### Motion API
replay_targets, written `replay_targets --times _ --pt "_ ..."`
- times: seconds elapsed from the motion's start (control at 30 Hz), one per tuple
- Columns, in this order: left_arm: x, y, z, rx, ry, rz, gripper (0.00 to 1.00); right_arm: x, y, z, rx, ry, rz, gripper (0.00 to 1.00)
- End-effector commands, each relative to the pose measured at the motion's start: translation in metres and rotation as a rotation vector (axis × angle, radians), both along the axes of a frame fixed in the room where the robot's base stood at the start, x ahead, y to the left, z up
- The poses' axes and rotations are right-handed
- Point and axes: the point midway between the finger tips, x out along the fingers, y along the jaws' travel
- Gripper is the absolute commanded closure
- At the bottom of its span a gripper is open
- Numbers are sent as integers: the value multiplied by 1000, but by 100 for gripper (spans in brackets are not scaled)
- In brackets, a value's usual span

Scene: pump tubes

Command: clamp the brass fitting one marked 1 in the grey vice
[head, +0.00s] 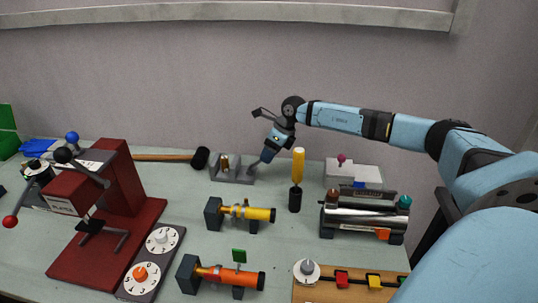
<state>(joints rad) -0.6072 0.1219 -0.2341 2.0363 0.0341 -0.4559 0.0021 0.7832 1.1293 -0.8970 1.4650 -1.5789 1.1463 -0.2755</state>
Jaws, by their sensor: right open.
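The grey vice (240,176) stands at the back middle of the table, near the wall. A small brass fitting (225,163) stands upright between its raised parts. I cannot read a number on it, nor tell whether the jaws press on it. My right gripper (264,141) reaches in from the right, just right of and above the vice. It is open, with one finger pointing left and the other down towards the vice's right end. It looks empty and apart from the fitting. My left gripper is not in view.
A hammer (165,157) lies left of the vice. A yellow-handled tool (298,166) stands to its right. A yellow tube (258,214) and an orange tube (237,279) rest in black holders in front. A red press (122,220) fills the left. A chrome cylinder (363,222) stands right.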

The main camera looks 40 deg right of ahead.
Motion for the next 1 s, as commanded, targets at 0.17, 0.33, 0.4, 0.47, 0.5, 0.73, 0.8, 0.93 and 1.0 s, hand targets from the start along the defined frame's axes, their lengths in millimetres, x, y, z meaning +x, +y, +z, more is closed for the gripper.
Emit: replay_targets --times 0.17,0.33,0.4,0.47,0.5,0.73,0.8,0.93,1.0 --pt "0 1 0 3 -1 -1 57 3 3 -9 0 0 0 42" --pt "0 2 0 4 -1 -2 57 3 4 -10 0 0 0 42" --pt "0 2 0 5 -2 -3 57 3 4 -10 0 0 0 42" --pt "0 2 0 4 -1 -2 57 3 4 -10 0 0 0 51" --pt "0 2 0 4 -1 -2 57 3 4 -10 0 0 0 60" --pt "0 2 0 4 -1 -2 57 3 3 -10 0 0 0 100" --pt "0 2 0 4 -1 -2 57 3 3 -10 0 0 0 100" --pt "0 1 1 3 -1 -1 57 3 1 -9 -4 5 -1 100" --pt "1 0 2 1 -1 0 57 3 -1 -8 -10 10 0 100"
